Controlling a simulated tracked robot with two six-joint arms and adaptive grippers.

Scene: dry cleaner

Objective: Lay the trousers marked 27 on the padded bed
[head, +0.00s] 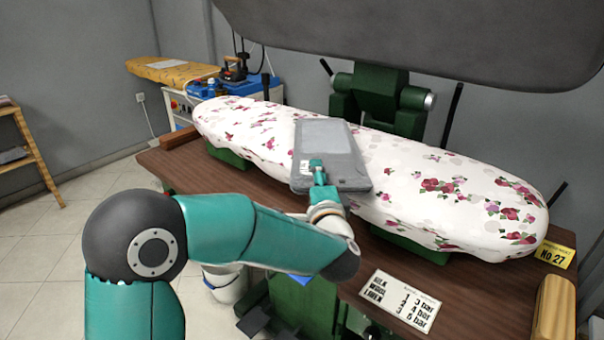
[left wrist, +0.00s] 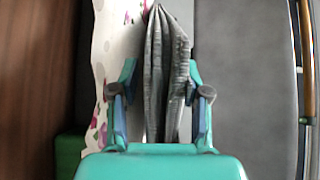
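The folded grey trousers (head: 330,140) lie flat across the middle of the padded bed (head: 440,195), which has a floral cover. I cannot tell whether they rest fully on it. A small pale mark shows near their left edge, too small to read. My left gripper (head: 318,172) is at their near edge, with one finger on top. In the left wrist view the trousers (left wrist: 165,80) show edge-on as several folded layers between the two fingers of my left gripper (left wrist: 163,68), which look closed in on them. My right gripper is not in view.
The grey upper press plate (head: 420,35) is raised above the bed. A number 27 sign (head: 555,254) and a pressure card (head: 400,300) are on the brown table (head: 470,300). An ironing board (head: 170,72) stands behind at left. The bed is clear on both sides.

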